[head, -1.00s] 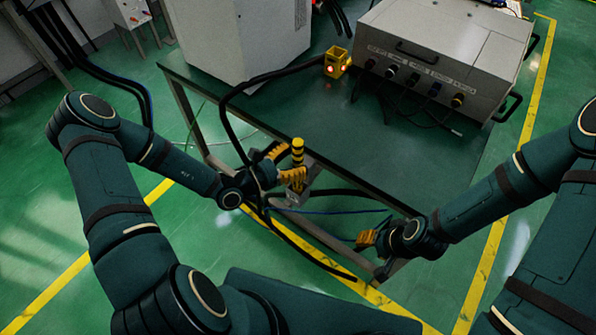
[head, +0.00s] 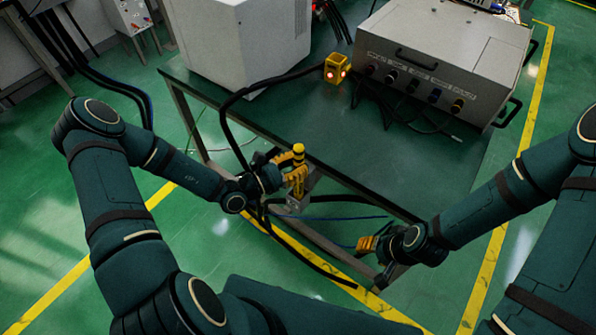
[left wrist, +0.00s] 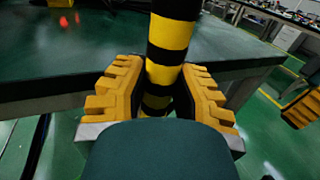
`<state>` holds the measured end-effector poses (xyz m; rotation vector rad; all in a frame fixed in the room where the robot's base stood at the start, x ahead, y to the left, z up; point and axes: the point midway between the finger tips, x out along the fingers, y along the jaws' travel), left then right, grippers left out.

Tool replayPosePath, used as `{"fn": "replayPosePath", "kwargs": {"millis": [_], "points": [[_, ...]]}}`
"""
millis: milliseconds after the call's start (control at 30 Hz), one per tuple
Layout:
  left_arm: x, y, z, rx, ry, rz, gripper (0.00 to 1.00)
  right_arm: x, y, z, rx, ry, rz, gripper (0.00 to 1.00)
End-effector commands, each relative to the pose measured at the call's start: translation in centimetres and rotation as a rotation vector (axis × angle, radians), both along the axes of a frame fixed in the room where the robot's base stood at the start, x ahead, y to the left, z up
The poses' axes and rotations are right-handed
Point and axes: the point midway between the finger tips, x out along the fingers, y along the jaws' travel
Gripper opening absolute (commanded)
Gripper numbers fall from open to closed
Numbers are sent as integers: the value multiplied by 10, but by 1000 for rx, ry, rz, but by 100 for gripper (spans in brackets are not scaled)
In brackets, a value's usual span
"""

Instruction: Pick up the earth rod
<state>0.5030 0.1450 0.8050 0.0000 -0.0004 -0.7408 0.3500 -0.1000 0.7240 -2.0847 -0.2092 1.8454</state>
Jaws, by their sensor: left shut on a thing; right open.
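The earth rod (head: 298,150) is a yellow and black banded rod standing near the table's front edge. In the left wrist view the rod (left wrist: 170,40) rises between the two yellow finger pads. My left gripper (head: 294,178) is shut on the rod, and in the left wrist view the gripper (left wrist: 160,95) has a pad on either side of it. The rod's lower part is mostly hidden by the gripper. My right gripper (head: 368,244) is open and empty at the front, right of the rod.
The dark green table (head: 330,130) carries a grey equipment box (head: 440,55) with front connectors and a small yellow unit with red lights (head: 338,66). A white cabinet (head: 240,45) stands at the back left. Black cables loop beside the left gripper.

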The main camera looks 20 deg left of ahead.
Motion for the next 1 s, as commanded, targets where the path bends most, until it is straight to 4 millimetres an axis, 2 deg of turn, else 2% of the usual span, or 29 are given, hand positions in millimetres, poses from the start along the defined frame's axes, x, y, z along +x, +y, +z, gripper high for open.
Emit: {"fn": "replayPosePath", "kwargs": {"millis": [167,533,1000], "points": [[0,0,16,1,-2,0,0,-1,0,6,0,2,1,47],[0,0,84,2,-3,-1,0,-5,1,28,3,12,2,47],[0,0,125,0,0,-1,0,-6,1,55,3,14,4,47]]}}
